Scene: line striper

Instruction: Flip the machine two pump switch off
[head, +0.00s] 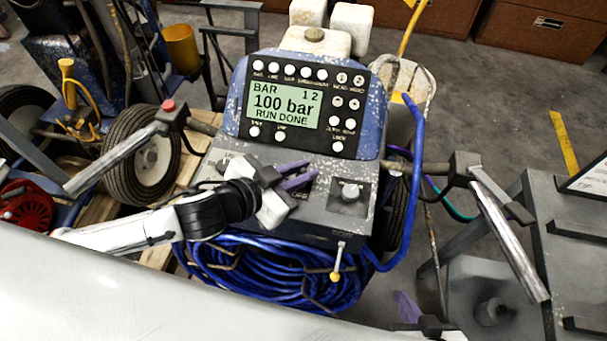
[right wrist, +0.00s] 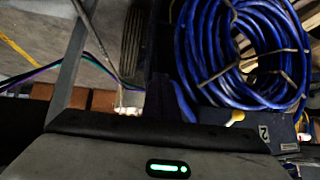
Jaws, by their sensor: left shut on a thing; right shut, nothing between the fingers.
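The line striper (head: 225,152) stands in front of me with a grey control panel below a lit display (head: 284,106) reading "100 bar" and "RUN DONE". My left gripper (head: 299,177) is over the left part of this panel, its purple fingers closed at the panel surface. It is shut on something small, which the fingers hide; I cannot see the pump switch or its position. A dark square plate with a silver knob (head: 350,192) is right of the fingers. My right gripper (head: 407,308) is low in the head view, shut and empty, apart from the machine.
A blue hose coil (head: 270,270) hangs below the panel, with a yellow-tipped lever (head: 336,264) in front. A blue bent tube (head: 414,150) rises at the panel's right. Handlebars reach out on both sides. A grey metal stand (head: 575,240) is at the right.

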